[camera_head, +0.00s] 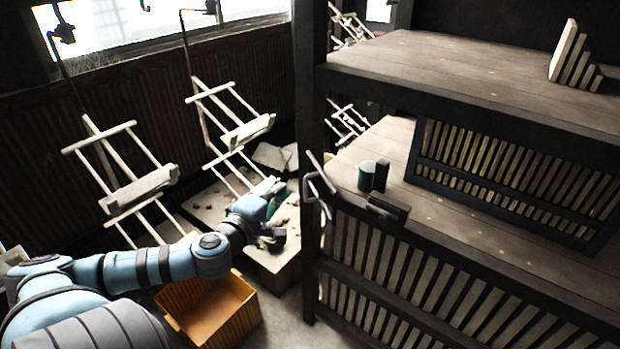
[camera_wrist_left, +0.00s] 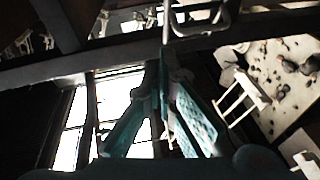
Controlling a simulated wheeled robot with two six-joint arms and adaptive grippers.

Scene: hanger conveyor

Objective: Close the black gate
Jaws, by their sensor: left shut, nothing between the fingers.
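A dark-framed slatted panel (camera_head: 520,178), which may be the black gate, stands tilted on the middle deck of the wooden rack at the right. A second dark slatted panel (camera_head: 420,275) fills the rack's lower front. I cannot tell for sure which is the gate. A bent pale metal handle (camera_head: 320,184) is at the rack's corner post; a metal bar (camera_wrist_left: 205,28) crosses the top of the left wrist view. My left gripper (camera_head: 277,216) is shut and empty, left of the post and apart from both panels. Its teal fingers (camera_wrist_left: 165,85) show in the wrist view. My right gripper is out of view.
White hanging racks (camera_head: 140,188) hang at the left. An orange crate (camera_head: 212,312) stands on the floor below my left arm. A pale block with dark debris (camera_head: 284,255) is behind the gripper. A green cylinder (camera_head: 366,176) and a dark one (camera_head: 381,175) stand on the middle deck.

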